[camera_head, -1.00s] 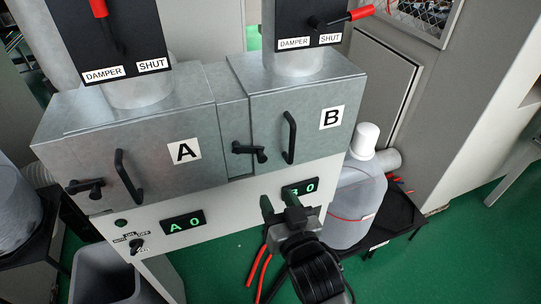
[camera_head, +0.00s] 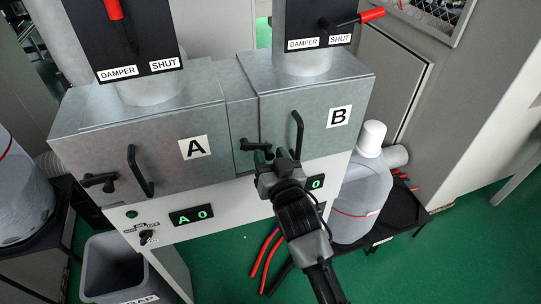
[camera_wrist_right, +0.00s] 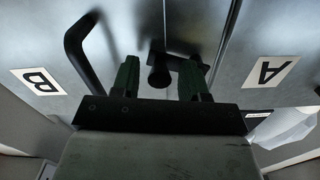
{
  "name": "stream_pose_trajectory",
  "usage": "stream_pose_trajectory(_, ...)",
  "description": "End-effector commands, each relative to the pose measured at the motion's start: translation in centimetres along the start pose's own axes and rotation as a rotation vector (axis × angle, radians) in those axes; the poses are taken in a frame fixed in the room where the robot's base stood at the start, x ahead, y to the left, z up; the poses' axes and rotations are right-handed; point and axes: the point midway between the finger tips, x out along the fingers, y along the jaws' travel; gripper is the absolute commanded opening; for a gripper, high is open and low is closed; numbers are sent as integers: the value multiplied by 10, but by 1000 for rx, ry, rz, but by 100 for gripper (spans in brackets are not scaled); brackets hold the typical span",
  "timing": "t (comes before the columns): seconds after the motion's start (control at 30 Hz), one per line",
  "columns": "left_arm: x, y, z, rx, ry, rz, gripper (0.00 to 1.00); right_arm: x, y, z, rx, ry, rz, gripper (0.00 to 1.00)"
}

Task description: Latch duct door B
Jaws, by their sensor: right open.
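Duct door B (camera_head: 333,143) is a grey metal door with a "B" label (camera_head: 339,117) and a black bar handle (camera_head: 297,130). It looks closed, though a small gap cannot be ruled out. Its black latch (camera_head: 249,145) is at the door's left edge and partly behind my gripper. My right gripper (camera_head: 268,161) is open just in front of and below the latch. In the right wrist view, the latch knob (camera_wrist_right: 159,77) shows between the two spread fingers (camera_wrist_right: 158,82), with no clear grip on it. The handle (camera_wrist_right: 79,49) is to the left there. My left gripper is not in view.
Door A (camera_head: 182,175) is left of door B, with its own handle (camera_head: 140,171) and latch (camera_head: 99,182). A white jug (camera_head: 362,195) stands on a black table to the right. A grey bin (camera_head: 112,268) is at lower left. Red damper levers (camera_head: 372,14) are above.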

Motion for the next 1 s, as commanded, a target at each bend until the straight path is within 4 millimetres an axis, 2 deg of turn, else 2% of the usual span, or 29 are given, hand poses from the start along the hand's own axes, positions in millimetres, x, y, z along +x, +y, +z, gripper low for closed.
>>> stream_pose_trajectory(0.17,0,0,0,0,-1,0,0,0,0,0,0,0,0,44)
stream_pose_trajectory(0.4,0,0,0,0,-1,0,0,0,0,0,0,0,0,8)
stream_pose_trajectory(0.47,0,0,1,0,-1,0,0,0,0,0,-1,0,0,0)
stream_pose_trajectory(0.63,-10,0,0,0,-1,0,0,0,0,-7,-53,0,0,0)
stream_pose_trajectory(0.8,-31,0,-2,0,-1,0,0,0,0,-18,-243,-1,1,0)
stream_pose_trajectory(1.0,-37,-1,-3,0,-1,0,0,0,0,-20,-367,1,1,0)
